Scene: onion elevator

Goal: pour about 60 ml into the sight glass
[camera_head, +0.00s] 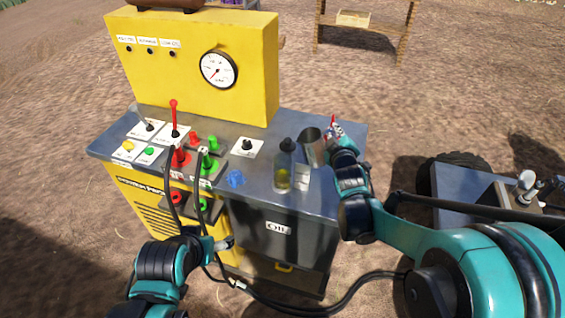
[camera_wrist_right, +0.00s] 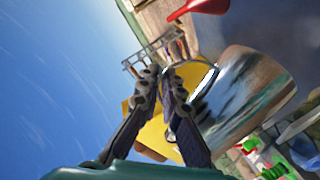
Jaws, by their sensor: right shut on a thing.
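A metal jug (camera_head: 311,148) is held above the right part of the steel counter, leaning a little left. My right gripper (camera_head: 336,132) is at the jug's right side. In the right wrist view, its fingers (camera_wrist_right: 168,95) are closed at the thin loop handle of the jug (camera_wrist_right: 245,100). The clear sight glass (camera_head: 283,180) stands on the counter just left of and below the jug in the picture, with yellow-green liquid low in it. A dark-topped grey piece (camera_head: 288,147) shows above it. My left gripper (camera_head: 225,243) is low before the cabinet; its jaws are unclear.
The yellow power unit (camera_head: 200,60) with a gauge (camera_head: 219,69) rises behind the counter (camera_head: 325,178). Levers (camera_head: 174,120), coloured couplings (camera_head: 208,160) and black hoses crowd the left side. A wooden stand (camera_head: 358,28) is far behind.

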